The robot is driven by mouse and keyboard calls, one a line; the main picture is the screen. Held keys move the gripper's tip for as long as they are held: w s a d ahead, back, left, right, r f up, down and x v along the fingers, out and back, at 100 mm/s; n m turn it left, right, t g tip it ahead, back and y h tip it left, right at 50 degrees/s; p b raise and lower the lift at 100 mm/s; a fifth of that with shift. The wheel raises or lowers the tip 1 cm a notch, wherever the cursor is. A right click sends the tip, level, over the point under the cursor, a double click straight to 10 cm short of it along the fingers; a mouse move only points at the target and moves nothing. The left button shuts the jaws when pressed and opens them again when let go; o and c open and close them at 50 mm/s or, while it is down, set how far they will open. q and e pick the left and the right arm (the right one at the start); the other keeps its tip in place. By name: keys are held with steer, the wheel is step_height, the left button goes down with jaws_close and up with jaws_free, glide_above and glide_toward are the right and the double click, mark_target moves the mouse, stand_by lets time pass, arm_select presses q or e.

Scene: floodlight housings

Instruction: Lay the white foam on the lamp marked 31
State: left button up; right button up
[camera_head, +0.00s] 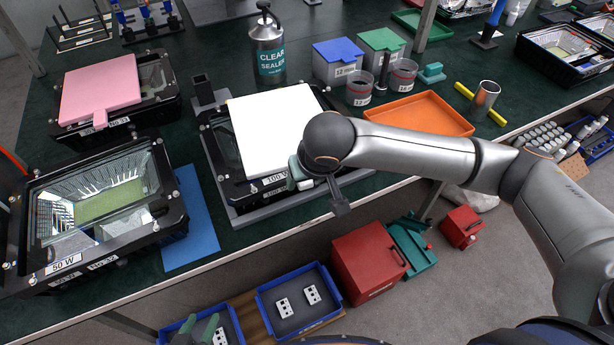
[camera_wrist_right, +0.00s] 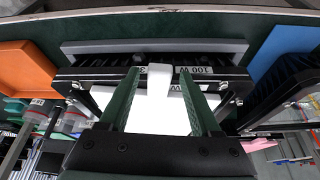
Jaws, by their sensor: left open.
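The white foam (camera_head: 268,125) is a flat sheet lying over the middle lamp (camera_head: 213,150), marked 100 W; that lamp's number is not readable. My right gripper (camera_head: 303,178) is at the foam's front edge. In the right wrist view, the green fingers of my right gripper (camera_wrist_right: 160,88) stand apart on either side of the foam's narrow tab (camera_wrist_right: 159,78), with gaps beside it. The back left lamp (camera_head: 160,108) has a small label that seems to read No 31, and pink foam (camera_head: 100,88) lies on it. My left gripper (camera_head: 200,330) is open and empty at the bottom left.
An uncovered lamp (camera_head: 165,205) marked 50 W stands front left beside a blue mat (camera_head: 190,225). A sealer canister (camera_head: 268,50), lidded boxes and an orange tray (camera_head: 420,112) stand behind and right. Blue bins (camera_head: 300,300) and a red box (camera_head: 368,262) are below the table edge.

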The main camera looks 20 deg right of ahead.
steer(key=shift+o, duration=0.5)
steer(key=shift+r, duration=0.1)
steer(key=p+v, duration=0.2)
steer(key=v, duration=1)
steer(key=w+a+f+t+y+p, duration=0.1)
steer(key=a+f+y, duration=0.25)
steer(key=f, duration=0.25)
steer(key=w+a+f+t+y, duration=0.1)
steer(key=a+f+y, duration=0.25)
steer(key=f, duration=0.25)
steer(key=s+d+f+n+t+h+p, duration=0.1)
steer(key=s+d+f+h, duration=0.4)
steer(key=s+d+f, duration=0.7)
step_height(320, 180, down, 4)
steer(key=shift+s+d+r+t, duration=0.1)
steer(key=shift+s+d+t, duration=0.3)
steer(key=shift+s+t, duration=0.5)
